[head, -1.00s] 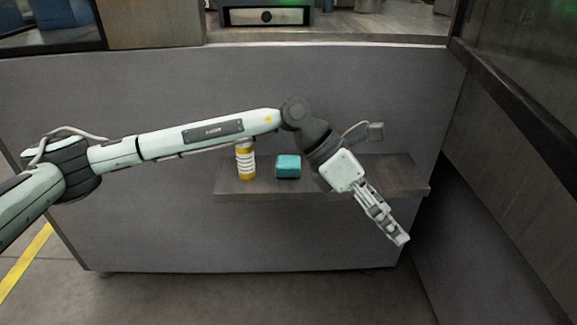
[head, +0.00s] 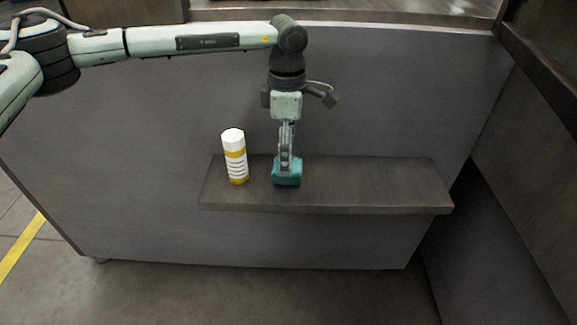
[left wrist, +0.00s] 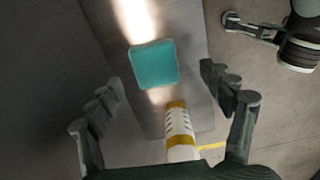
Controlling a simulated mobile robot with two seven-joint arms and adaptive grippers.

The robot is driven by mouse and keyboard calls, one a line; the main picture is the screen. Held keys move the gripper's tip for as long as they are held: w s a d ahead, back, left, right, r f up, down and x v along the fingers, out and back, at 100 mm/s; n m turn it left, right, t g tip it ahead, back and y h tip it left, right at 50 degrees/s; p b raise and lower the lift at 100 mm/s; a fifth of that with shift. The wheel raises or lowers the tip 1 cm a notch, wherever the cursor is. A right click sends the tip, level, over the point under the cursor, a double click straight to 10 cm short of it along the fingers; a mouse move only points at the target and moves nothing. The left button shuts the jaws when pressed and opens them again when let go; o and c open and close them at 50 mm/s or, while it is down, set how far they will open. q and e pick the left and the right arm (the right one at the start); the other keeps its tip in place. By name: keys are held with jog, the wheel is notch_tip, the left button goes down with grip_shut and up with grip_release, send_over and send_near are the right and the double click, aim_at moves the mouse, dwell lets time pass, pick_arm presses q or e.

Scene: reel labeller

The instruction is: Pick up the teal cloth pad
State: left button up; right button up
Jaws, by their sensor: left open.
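The teal cloth pad (head: 287,176) lies on a narrow grey shelf (head: 370,186) in the head view. My left gripper (head: 286,160) points straight down over it, and its fingers overlap the pad's upper part in that view. In the left wrist view the whole pad (left wrist: 153,64) shows uncovered, beyond the open fingertips and toward the top of the picture. The fingers (left wrist: 166,92) are spread wide with nothing between them gripped. My right gripper is not identifiable in the head view.
A white and yellow bottle (head: 235,157) stands upright on the shelf just left of the pad. It also shows in the left wrist view (left wrist: 179,132), close below the pad. The shelf right of the pad is clear. A grey panel (head: 400,100) rises behind the shelf.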

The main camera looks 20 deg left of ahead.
aim_at(295, 179)
pick_arm(q)
jog(key=f, duration=0.4)
jog(key=shift+w+a, duration=0.15)
jog(key=shift+w, duration=0.15)
jog(key=shift+f, duration=0.5)
jog(key=c, duration=1.1)
pick_arm(e)
jog(key=shift+w+d+f, duration=0.1)
jog(key=shift+w+f, duration=0.15)
jog(key=shift+f, duration=0.45)
